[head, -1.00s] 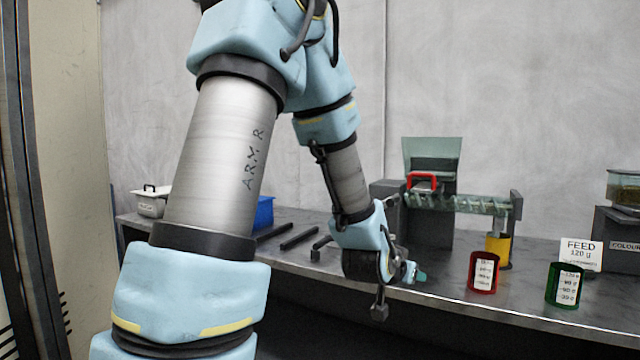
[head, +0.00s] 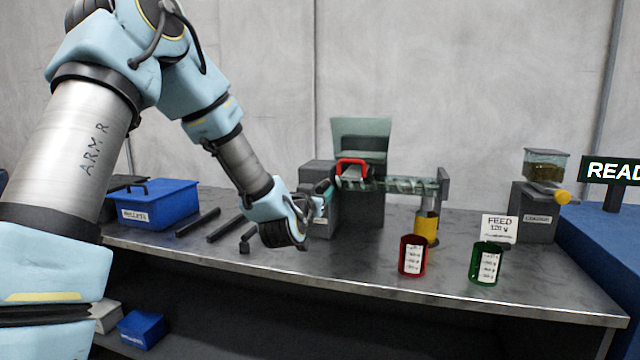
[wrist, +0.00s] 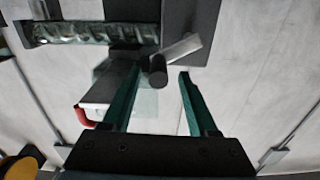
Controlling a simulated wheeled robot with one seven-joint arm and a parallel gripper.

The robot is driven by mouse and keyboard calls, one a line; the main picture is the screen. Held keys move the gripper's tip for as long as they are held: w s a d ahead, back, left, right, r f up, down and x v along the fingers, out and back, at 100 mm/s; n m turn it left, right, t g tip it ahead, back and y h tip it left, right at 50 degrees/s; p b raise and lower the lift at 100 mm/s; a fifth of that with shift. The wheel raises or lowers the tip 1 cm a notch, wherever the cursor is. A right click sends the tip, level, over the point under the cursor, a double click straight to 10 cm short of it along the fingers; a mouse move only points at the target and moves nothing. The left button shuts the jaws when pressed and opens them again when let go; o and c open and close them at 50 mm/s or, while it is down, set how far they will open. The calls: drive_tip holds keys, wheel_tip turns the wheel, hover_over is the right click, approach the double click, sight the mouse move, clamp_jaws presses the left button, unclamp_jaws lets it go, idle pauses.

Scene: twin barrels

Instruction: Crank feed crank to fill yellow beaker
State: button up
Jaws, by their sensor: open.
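The feeder has a clear hopper (head: 360,135), a red handle (head: 350,162) and a clear screw tube (head: 405,185). The yellow beaker (head: 427,228) stands upright under the tube's right end; its fill level cannot be told. My gripper (head: 324,188) is at the feeder's left end. In the wrist view, my open gripper (wrist: 160,72) has its green fingers on either side of the dark crank knob (wrist: 157,72), which appears near the left finger. The pale crank arm (wrist: 181,48) runs up and right from the knob. Contact cannot be told.
A red beaker (head: 412,256) and a green beaker (head: 487,262) stand near the bench's front edge, by a "FEED 120 g" card (head: 499,229). Dark bars (head: 198,222) and a blue bin (head: 158,207) lie left. A grey unit (head: 533,212) stands right.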

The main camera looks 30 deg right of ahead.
drive_tip(key=shift+p+x, duration=0.3)
drive_tip(key=shift+x, duration=1.3)
drive_tip(key=shift+s, duration=0.1)
clamp_jaws()
